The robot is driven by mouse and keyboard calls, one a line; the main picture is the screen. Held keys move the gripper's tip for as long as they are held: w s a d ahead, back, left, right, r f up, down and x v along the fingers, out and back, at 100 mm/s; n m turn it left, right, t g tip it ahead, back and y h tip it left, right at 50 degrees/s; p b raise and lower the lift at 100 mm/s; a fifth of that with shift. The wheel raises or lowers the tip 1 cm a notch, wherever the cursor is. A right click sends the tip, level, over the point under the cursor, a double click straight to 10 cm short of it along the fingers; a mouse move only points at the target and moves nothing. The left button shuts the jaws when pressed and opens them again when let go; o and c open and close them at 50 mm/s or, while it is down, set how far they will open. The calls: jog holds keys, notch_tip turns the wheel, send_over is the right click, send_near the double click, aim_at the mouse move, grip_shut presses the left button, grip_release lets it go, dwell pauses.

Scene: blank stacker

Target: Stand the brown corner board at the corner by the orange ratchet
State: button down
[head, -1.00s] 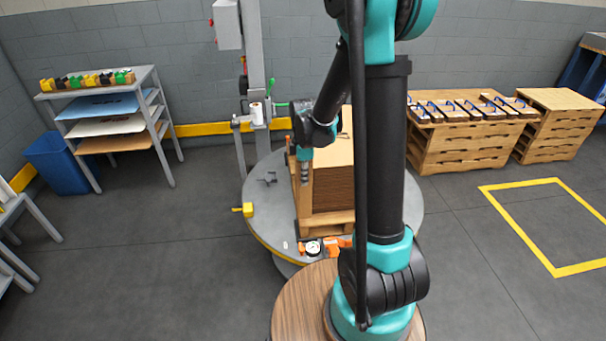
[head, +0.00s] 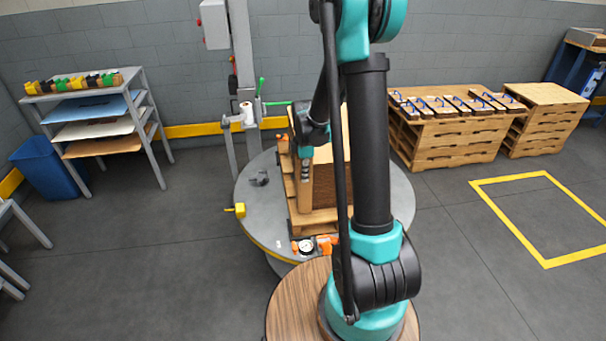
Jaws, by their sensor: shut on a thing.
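My gripper (head: 305,173) points down at the left near side of the stack of brown sheets (head: 329,187), partly behind my own arm. It is shut on the upright brown corner board (head: 304,199), whose narrow length shows below the fingers, close to the stack's near left edge. I cannot tell whether the board touches the stack. An orange ratchet-like piece (head: 326,242) lies at the near side of the turntable, beside a round white dial (head: 306,246). Another small orange piece (head: 283,137) shows at the stack's far left.
The stack stands on a wooden pallet (head: 313,222) on a round grey turntable (head: 255,212). A grey mast (head: 243,60) rises behind it. A yellow piece (head: 240,210) sits at the left rim. A shelf rack (head: 150,120) and blue bin (head: 48,165) stand left.

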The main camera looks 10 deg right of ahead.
jog(key=shift+f, duration=0.5)
dwell(0.7)
jog(key=c, duration=1.6)
grip_release()
jog(key=shift+c, duration=0.2)
